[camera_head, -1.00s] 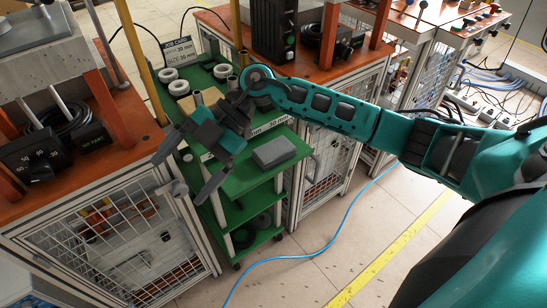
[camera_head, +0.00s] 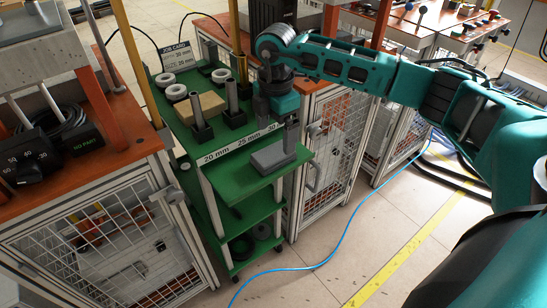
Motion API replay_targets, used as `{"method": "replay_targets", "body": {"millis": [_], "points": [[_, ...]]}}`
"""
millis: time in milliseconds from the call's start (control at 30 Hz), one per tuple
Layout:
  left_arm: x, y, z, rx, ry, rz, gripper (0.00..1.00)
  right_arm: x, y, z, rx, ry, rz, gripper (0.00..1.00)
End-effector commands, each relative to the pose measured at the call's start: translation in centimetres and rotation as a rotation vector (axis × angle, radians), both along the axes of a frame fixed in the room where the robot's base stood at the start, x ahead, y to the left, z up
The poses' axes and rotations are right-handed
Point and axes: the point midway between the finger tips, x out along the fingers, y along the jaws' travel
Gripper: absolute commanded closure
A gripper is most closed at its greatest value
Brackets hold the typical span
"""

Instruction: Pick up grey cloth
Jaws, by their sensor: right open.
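The grey cloth (camera_head: 268,160) looks like a flat grey folded block. It lies at the front right corner of the green cart's top shelf (camera_head: 228,172). My right gripper (camera_head: 277,138) points down just above and behind the cloth, with its fingers apart and nothing between them. The nearer finger overlaps the cloth's back edge in the picture; I cannot tell whether it touches. My left gripper is not in view.
On the cart, dark-based metal posts (camera_head: 200,125), a tan block (camera_head: 203,105) and white rings (camera_head: 177,92) stand behind and left of the cloth. Orange-topped caged benches flank the cart. A blue cable (camera_head: 345,225) lies on the floor.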

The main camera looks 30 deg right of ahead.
Motion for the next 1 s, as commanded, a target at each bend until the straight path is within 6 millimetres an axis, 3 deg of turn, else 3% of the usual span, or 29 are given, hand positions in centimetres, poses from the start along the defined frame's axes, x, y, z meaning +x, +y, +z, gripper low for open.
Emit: {"method": "replay_targets", "body": {"millis": [400, 700, 1000], "points": [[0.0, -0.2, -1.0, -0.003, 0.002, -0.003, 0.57, 0.1, -1.0, -5.0, 0.002, 0.002, 0.001, 0.04], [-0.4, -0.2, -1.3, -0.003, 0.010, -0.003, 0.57, 0.1, -0.9, -5.5, 0.002, 0.000, 0.001, 0.04], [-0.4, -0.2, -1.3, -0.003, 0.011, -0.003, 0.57, 0.1, -0.9, -5.5, 0.002, 0.000, 0.001, 0.32]]}}
